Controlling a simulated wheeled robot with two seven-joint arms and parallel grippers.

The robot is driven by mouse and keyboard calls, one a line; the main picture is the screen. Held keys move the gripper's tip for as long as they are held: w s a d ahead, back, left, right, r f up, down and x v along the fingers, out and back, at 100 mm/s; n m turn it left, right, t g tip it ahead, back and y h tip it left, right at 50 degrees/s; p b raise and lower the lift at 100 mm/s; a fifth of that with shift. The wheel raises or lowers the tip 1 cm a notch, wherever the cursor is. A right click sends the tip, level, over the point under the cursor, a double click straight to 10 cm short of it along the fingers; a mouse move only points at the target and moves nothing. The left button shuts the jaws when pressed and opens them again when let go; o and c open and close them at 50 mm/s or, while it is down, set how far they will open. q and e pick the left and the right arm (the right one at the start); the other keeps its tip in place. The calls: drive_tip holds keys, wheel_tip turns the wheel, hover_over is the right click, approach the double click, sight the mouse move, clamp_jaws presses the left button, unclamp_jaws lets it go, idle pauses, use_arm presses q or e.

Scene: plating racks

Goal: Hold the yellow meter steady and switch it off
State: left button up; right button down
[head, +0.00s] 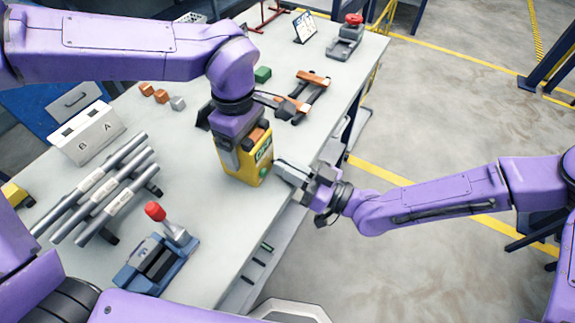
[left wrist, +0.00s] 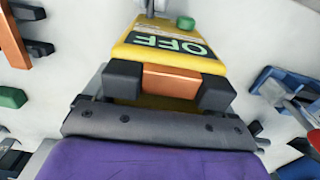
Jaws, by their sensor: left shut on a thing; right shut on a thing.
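The yellow meter (head: 238,163) stands upright near the table's right edge. Its display reads OFF in the left wrist view (left wrist: 168,45), with a green button (left wrist: 186,22) beyond it. My left gripper (head: 243,140) comes down from above, and its dark fingers (left wrist: 170,84) are shut on the copper-coloured block (left wrist: 171,80) at the meter's top.
A rack of grey bars (head: 105,190), a blue fixture with a red-knobbed lever (head: 160,255) and a white A/B box (head: 88,133) stand to the left. Small blocks (head: 162,96) and an orange-black clamp (head: 302,97) lie behind.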

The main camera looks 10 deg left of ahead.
drive_tip(key=c, duration=1.2)
unclamp_jaws()
drive_tip(key=shift+d, duration=0.15)
drive_tip(key=v, duration=1.2)
drive_tip(key=shift+c, duration=1.4)
drive_tip(key=w+a+n, duration=0.1)
drive_tip(key=a, duration=0.2)
drive_tip(key=w+a+r+n+h, duration=0.1)
drive_tip(key=a, duration=0.3)
drive_tip(key=w+a+r+n, duration=0.1)
drive_tip(key=a+n, duration=0.1)
drive_tip(key=a, duration=0.2)
drive_tip(key=shift+w+a+h, duration=0.2)
drive_tip(key=shift+w+h, duration=0.2)
